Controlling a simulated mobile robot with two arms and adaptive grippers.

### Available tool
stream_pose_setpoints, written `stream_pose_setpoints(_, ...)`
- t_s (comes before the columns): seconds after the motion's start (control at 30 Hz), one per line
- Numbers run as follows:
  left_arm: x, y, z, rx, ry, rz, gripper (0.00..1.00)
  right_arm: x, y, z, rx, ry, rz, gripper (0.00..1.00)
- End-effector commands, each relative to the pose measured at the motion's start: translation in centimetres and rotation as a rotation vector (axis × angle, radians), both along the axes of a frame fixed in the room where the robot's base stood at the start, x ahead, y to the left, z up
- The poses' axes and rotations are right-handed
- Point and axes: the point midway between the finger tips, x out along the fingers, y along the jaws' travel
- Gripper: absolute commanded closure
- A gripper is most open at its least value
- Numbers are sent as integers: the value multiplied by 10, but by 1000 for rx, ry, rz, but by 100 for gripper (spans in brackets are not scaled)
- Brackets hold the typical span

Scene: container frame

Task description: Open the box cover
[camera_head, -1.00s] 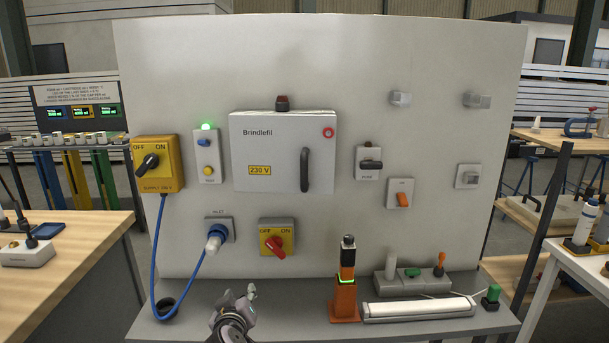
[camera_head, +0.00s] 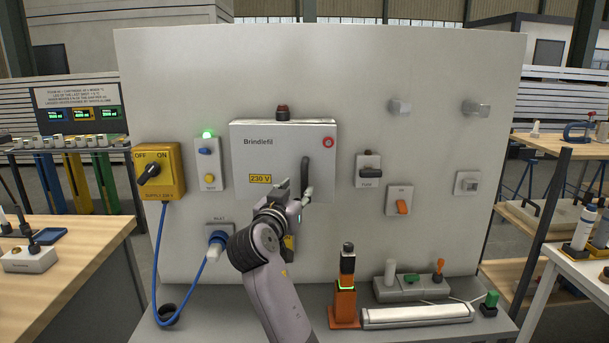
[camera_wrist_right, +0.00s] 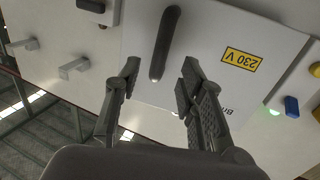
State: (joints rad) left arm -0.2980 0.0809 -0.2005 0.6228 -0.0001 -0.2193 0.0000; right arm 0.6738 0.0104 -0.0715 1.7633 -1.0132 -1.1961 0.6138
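The box cover (camera_head: 262,160) is a light grey panel marked "Brindlefil" and "230 V" on the upright board. It looks shut. Its dark vertical handle (camera_head: 305,174) is near the cover's right edge. My right gripper (camera_head: 296,190) is in front of the cover, at the handle's lower part. In the right wrist view, the fingers of the right gripper (camera_wrist_right: 160,76) are spread apart. The end of the handle (camera_wrist_right: 164,42) shows between the two fingertips, and no finger visibly presses on it. My left gripper is not in view.
A yellow supply switch (camera_head: 160,174) with a blue cable is left. A fuse holder (camera_head: 369,171) and orange switch (camera_head: 399,200) are right. An orange tool (camera_head: 345,300) stands on the bench. My right arm partly hides the lower rotary switch.

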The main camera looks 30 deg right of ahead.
Motion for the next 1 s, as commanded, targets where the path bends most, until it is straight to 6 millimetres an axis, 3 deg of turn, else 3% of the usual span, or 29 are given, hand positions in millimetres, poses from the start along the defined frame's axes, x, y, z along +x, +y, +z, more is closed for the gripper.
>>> stream_pose_setpoints(0.2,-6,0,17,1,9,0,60,29,-34,3,-2,4,-2,64)
stream_pose_setpoints(0.4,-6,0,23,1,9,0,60,44,-52,2,-1,2,0,64)
stream_pose_setpoints(0.8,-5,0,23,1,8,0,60,49,-57,-1,0,0,1,64)
stream_pose_setpoints(1.0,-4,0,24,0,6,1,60,49,-56,-1,0,1,1,78)
